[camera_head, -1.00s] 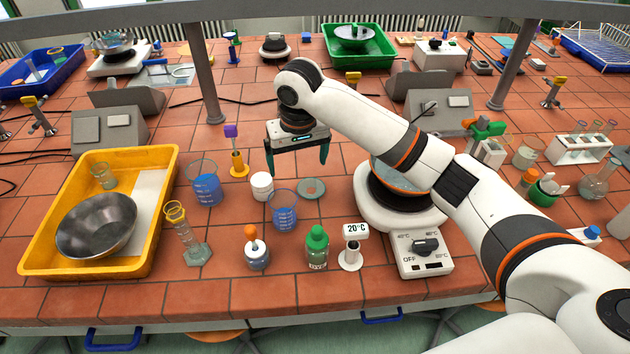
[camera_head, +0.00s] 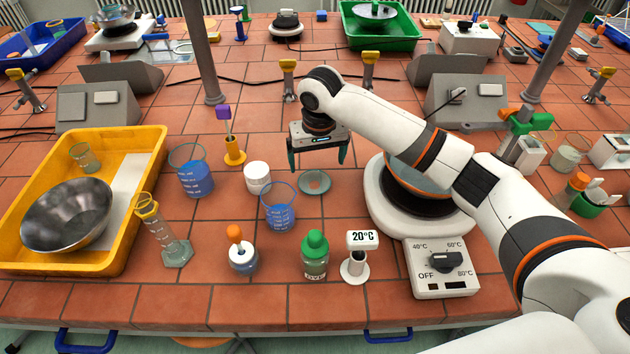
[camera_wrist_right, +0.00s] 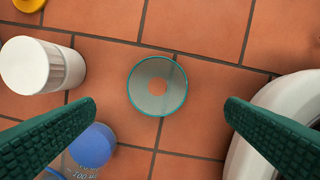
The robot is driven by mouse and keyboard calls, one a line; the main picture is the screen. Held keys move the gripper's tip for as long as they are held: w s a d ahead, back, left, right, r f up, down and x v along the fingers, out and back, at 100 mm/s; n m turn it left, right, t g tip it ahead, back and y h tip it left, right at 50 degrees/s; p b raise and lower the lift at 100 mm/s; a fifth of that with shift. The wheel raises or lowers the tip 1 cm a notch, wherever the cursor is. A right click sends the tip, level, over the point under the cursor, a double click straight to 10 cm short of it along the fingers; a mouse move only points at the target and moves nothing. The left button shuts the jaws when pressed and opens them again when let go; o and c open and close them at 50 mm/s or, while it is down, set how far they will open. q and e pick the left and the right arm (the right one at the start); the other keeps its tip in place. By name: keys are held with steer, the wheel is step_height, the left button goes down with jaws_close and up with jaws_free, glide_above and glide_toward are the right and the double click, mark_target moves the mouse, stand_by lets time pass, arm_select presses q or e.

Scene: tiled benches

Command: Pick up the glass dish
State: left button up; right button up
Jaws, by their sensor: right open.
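The glass dish (camera_head: 314,182) is a small round shallow dish with a teal-tinted rim, lying flat on the tiled bench. In the right wrist view the dish (camera_wrist_right: 158,86) sits near the middle, between and beyond the fingertips. My right gripper (camera_head: 317,167) has dark green fingers pointing down. It hangs above and slightly behind the dish, open, empty and apart from it. In the right wrist view the right gripper (camera_wrist_right: 160,112) shows its two fingers wide apart. My left gripper is not in view.
A white jar (camera_head: 257,178) and a beaker of blue liquid (camera_head: 279,208) stand close left of the dish. A white hotplate (camera_head: 381,205) stands close on its right.

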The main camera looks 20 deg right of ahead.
mark_target(314, 184)
steer(key=shift+a+f, duration=0.1)
steer(key=shift+f, duration=0.8)
steer(key=f, duration=0.2)
steer(key=w+f+p, duration=0.1)
steer(key=f, duration=0.1)
steer(key=shift+w+f, duration=0.1)
steer(key=shift+f, duration=0.65)
steer(key=shift+c, duration=0.5)
steer(key=c, duration=0.9)
